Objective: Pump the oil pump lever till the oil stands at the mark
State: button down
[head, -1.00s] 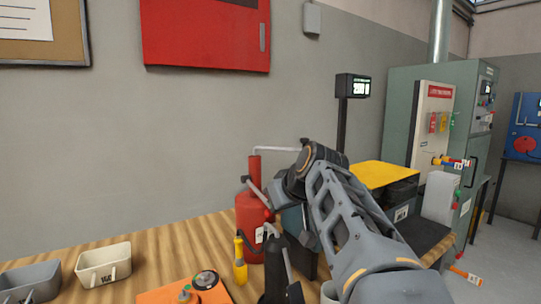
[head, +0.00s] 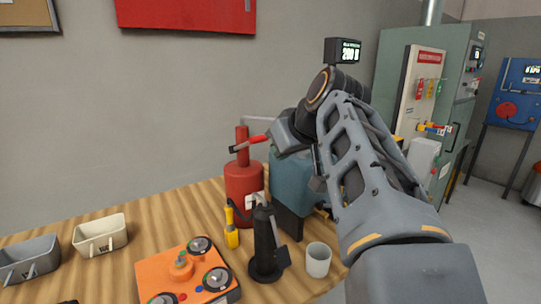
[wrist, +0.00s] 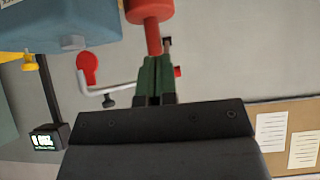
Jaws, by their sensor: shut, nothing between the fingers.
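The red oil pump (head: 243,190) stands on the wooden bench beside a blue-grey box. Its lever, with a red grip (head: 252,142), slopes up to the right from the pump's top. My gripper (wrist: 157,62) shows in the wrist view with its green fingers together, holding nothing. The pump's red body (wrist: 148,8) is at the top of that view, with its column running down behind the fingertips. In the head view my gripper is at the lever's grip end, but its fingertips are hard to make out and I cannot tell contact. No oil level or mark is readable.
The blue-grey box (head: 290,180) is close behind my gripper. A black stand (head: 265,245), a grey cup (head: 318,260), a yellow-handled tool (head: 231,228) and an orange control box (head: 185,270) stand in front. Two bins are at the left.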

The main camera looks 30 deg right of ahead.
jog(key=shift+v, duration=1.75)
jog(key=shift+f, duration=0.15)
